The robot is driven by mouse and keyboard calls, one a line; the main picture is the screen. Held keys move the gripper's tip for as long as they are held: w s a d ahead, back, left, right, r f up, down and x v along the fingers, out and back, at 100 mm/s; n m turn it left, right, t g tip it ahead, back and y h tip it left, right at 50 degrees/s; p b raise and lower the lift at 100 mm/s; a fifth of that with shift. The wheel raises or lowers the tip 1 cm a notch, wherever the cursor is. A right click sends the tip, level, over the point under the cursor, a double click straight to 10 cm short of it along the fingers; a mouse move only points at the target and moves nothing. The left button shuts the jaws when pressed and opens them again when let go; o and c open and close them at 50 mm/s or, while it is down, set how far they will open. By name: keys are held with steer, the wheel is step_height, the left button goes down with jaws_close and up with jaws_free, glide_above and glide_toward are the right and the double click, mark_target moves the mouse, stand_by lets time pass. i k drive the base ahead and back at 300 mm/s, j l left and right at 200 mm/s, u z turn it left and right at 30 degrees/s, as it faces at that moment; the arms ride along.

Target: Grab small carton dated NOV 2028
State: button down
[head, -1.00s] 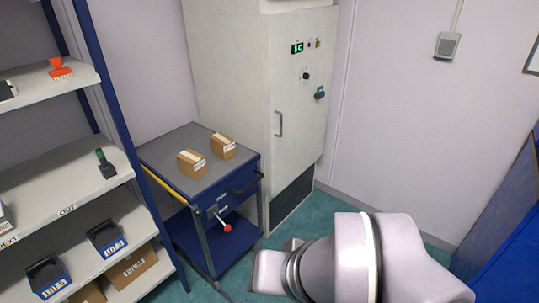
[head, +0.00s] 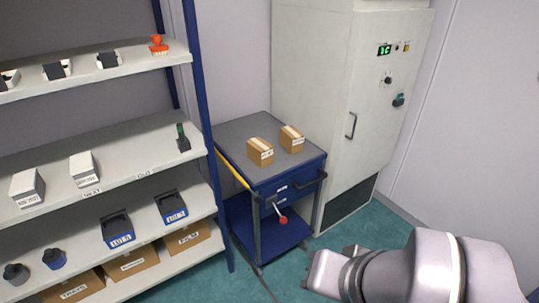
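Two small white cartons stand on the middle shelf at the left. The left carton (head: 27,188) has a printed date too small to read surely. The right carton (head: 84,168) shows no readable date. Two small brown cartons, the nearer one (head: 260,151) and the farther one (head: 291,139), sit on the blue trolley's grey top with labels too small to read. I cannot tell which carton is dated NOV 2028. My gripper (head: 325,268) is at the lower right, low in front of the trolley, apart from all cartons; its fingers are not clear.
The shelf unit (head: 150,160) has a blue upright beside the trolley (head: 240,128). Blue bins (head: 117,230) and large brown boxes (head: 132,262) fill the lower shelves. A tall grey cabinet (head: 330,90) stands behind the trolley.

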mark_target(291, 139)
steer(key=i+l+u, duration=0.1)
steer(key=i, duration=0.45)
steer(key=i+l+u, duration=0.1)
steer(key=i+l, duration=0.25)
steer(key=i, duration=0.2)
steer(key=i+l+u, duration=0.1)
steer(key=i+l, duration=0.2)
steer(key=i, duration=0.2)
steer(key=i+l+u, duration=0.1)
steer(key=i+l, duration=0.25)
steer(key=i, duration=0.2)
